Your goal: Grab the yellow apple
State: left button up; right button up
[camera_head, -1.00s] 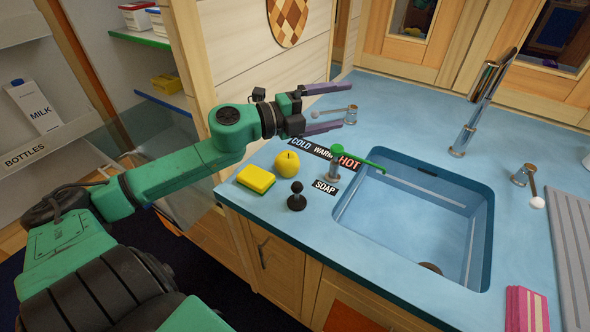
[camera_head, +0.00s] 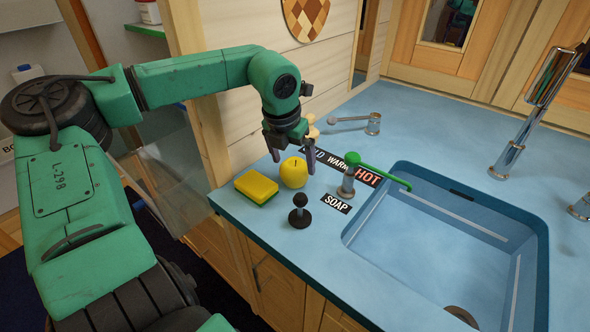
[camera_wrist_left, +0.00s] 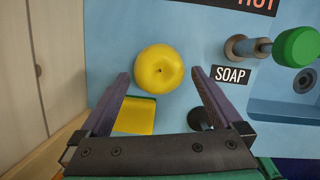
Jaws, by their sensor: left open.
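The yellow apple (camera_head: 293,172) sits on the blue counter between the yellow sponge and the soap tap. My left gripper (camera_head: 292,160) points down just behind and above the apple in the head view. In the left wrist view the apple (camera_wrist_left: 159,71) lies just beyond the tips of the two purple fingers, roughly centred between them. The left gripper (camera_wrist_left: 158,84) is open and empty, and the apple looks free of both fingers. My right gripper is not in view.
A yellow and green sponge (camera_head: 256,188) lies left of the apple. A black knob (camera_head: 299,211) stands in front of it. A tap with a green spout (camera_head: 348,180) stands to the right, beside the sink (camera_head: 445,235). A wooden wall (camera_head: 245,125) rises behind.

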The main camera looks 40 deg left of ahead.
aim_at(293, 164)
pick_arm(q)
jog(key=x, duration=0.4)
jog(key=shift+a+f+p, duration=0.1)
jog(key=shift+a+p, duration=0.05)
jog(key=shift+p, duration=0.15)
jog(key=c, duration=1.2)
